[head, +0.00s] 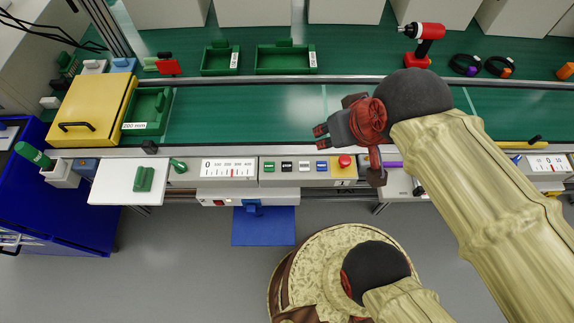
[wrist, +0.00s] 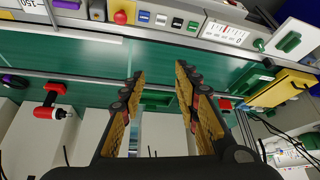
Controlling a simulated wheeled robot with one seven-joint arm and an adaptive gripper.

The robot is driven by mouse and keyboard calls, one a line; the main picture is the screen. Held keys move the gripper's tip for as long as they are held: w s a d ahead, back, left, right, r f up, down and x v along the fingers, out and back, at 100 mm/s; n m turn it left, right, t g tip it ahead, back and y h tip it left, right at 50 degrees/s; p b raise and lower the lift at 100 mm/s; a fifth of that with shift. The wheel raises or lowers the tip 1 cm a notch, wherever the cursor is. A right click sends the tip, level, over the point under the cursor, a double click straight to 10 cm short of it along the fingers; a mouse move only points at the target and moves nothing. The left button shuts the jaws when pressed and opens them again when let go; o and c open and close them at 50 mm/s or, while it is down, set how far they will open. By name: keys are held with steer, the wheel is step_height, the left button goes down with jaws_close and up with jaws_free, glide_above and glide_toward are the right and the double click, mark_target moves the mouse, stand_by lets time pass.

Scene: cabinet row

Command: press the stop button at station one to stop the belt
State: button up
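The control panel (head: 308,180) on the front rail carries a row of small square buttons and a red mushroom button (head: 344,161) at its right end. The black button (head: 286,166), which seems to be the stop button, sits second from the left, between a green button (head: 269,166) and a white one (head: 304,166). In the wrist view the row appears reversed, with the black button (wrist: 177,22) at the top. My gripper (head: 320,131) is over the green belt (head: 225,115), behind the panel and apart from it. Its fingers (wrist: 157,75) are spread and empty.
A yellow lidded box (head: 92,108) and green trays (head: 285,58) stand on the left and back. A white board (head: 130,182) juts out left of the panel. A red power tool (head: 426,42) stands at the back right. Grey floor (head: 170,265) is open in front.

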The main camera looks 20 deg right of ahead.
steer(key=shift+c, duration=1.2)
jaws_close()
stand_by(0.3)
